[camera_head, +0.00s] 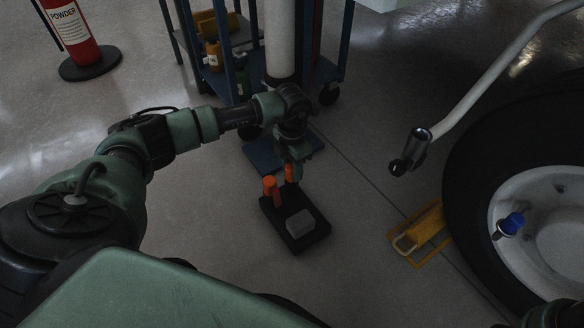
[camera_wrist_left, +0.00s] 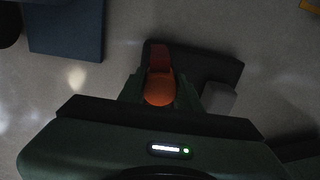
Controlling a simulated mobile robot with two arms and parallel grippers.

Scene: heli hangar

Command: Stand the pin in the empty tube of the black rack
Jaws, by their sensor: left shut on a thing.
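The black rack (camera_head: 318,237) lies on the floor in the middle of the head view, and part of it shows in the wrist view (camera_wrist_left: 225,68). A red-orange upright piece (camera_head: 270,188) stands at its left end; it also shows in the wrist view (camera_wrist_left: 159,57). A grey block (camera_head: 300,224) sits on the rack's near part. My left gripper (camera_head: 291,170) is shut on the orange-topped pin (camera_wrist_left: 159,91), over the rack's far end. The pin's lower end is hidden, so I cannot tell whether it is in a tube.
A blue cart (camera_head: 240,78) and a white post (camera_head: 280,40) stand behind the rack. A yellow chock (camera_head: 425,232) and a large wheel (camera_head: 470,170) are at the right. A red extinguisher (camera_head: 75,38) stands far left. Floor is clear around the rack's near side.

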